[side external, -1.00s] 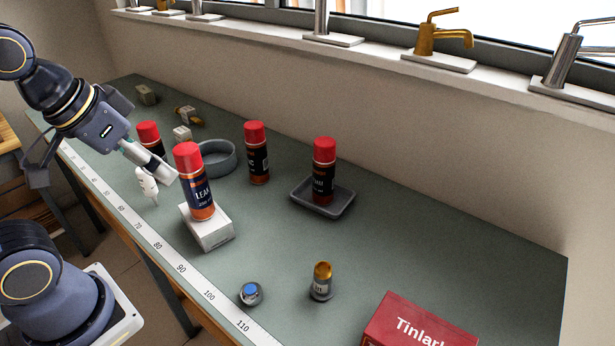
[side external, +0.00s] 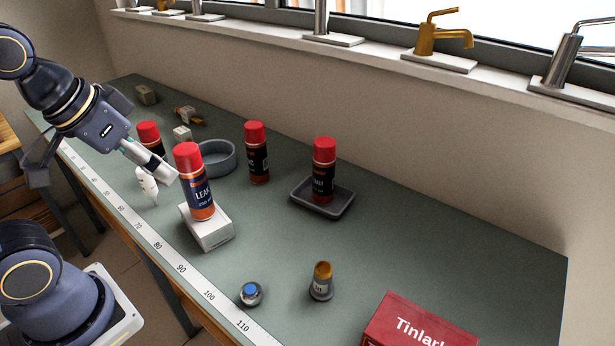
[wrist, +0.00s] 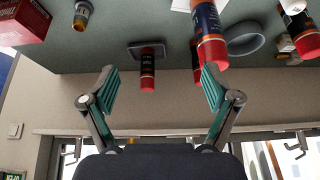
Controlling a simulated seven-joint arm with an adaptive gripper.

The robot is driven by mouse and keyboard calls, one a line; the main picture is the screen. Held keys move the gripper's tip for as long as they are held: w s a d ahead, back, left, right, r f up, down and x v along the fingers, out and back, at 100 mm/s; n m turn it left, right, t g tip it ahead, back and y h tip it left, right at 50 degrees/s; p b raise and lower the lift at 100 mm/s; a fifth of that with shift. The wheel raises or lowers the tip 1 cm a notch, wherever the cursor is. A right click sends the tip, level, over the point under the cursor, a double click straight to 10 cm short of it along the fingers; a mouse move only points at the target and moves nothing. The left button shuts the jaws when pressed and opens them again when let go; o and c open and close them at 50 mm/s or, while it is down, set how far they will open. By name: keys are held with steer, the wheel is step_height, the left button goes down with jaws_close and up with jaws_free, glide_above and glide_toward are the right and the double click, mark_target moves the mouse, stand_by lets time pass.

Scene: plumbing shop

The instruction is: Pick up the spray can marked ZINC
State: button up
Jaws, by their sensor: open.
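Several red-capped spray cans stand on the bench. One can (side external: 256,155) behind the grey ring has a dark label turned partly aside; its letters seem to end in C, but I cannot read ZINC surely. Another can (side external: 323,172) stands in a grey tray (side external: 338,207); its word is unclear, and it shows in the wrist view (wrist: 147,70). A LEAK can (side external: 195,180) stands on a white box (side external: 210,232). A fourth can (side external: 149,135) is partly hidden by my arm. My gripper (side external: 165,175) is open and empty, left of the LEAK can; its spread fingers show in the wrist view (wrist: 160,80).
A grey ring (side external: 218,158) lies behind the LEAK can. A white bottle (side external: 147,186) is by my gripper. A blue-topped item (side external: 250,293), a gold-capped bottle (side external: 321,282) and a red box (side external: 415,325) are at the front.

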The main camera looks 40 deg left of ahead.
steer(key=w+a+r+m+t, duration=0.1)
steer(key=w+r, duration=0.3)
steer(key=w, duration=0.2)
steer(key=w+r+m, duration=0.1)
steer(key=w+r, duration=0.3)
steer(key=w, duration=0.3)
steer(key=n+g, duration=0.2)
glide_above(247, 128)
steer(key=s, duration=0.4)
step_height(247, 128, down, 12)
steer(key=x, duration=0.9)
steer(key=shift+w+f, duration=0.25)
steer(key=shift+w, duration=0.05)
steer(key=shift+x, duration=3.1)
steer(key=shift+a, duration=0.1)
